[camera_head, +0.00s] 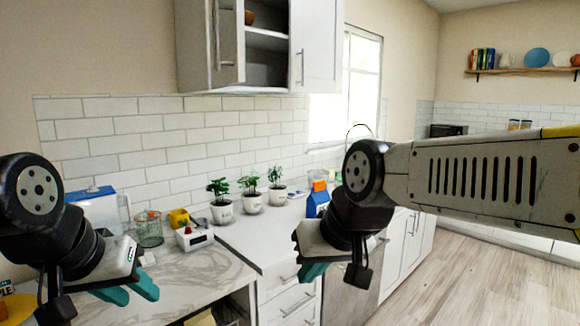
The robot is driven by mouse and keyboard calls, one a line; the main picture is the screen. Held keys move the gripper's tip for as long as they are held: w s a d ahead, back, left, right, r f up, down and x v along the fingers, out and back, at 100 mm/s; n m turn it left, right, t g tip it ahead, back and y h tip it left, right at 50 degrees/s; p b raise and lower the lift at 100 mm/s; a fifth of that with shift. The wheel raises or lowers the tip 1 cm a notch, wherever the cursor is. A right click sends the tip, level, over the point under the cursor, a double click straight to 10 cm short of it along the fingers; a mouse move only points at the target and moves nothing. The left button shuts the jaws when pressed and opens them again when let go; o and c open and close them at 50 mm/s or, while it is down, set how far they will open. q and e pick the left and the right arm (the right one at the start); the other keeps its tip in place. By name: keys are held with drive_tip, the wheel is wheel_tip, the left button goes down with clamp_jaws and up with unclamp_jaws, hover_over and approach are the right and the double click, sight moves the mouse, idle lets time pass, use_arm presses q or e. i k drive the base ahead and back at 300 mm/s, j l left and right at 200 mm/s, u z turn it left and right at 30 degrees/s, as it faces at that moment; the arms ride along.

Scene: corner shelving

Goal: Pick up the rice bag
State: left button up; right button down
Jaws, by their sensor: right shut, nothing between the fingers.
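I cannot make out a rice bag in the camera_head view. My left gripper (143,297) is over the marble counter (205,272) at the lower left, its teal fingers apart and empty. My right gripper (312,272) hangs at the centre, in front of the drawers, with its teal fingers shut and nothing held. A package (18,308) with partly visible lettering is cut off at the lower left edge; I cannot tell what it holds.
A blue-lidded pitcher (92,192), a glass (149,230), a white device (194,238) and a yellow item (179,218) stand on the counter. Several potted plants (251,203) and a blue carton (317,203) stand further right. The wooden floor (470,280) at right is clear.

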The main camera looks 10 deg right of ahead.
sight(319, 201)
drive_tip(key=i+l+z, duration=0.15)
drive_tip(key=i+l, duration=1.6)
drive_tip(key=i+j, duration=0.05)
drive_tip(key=i, duration=0.05)
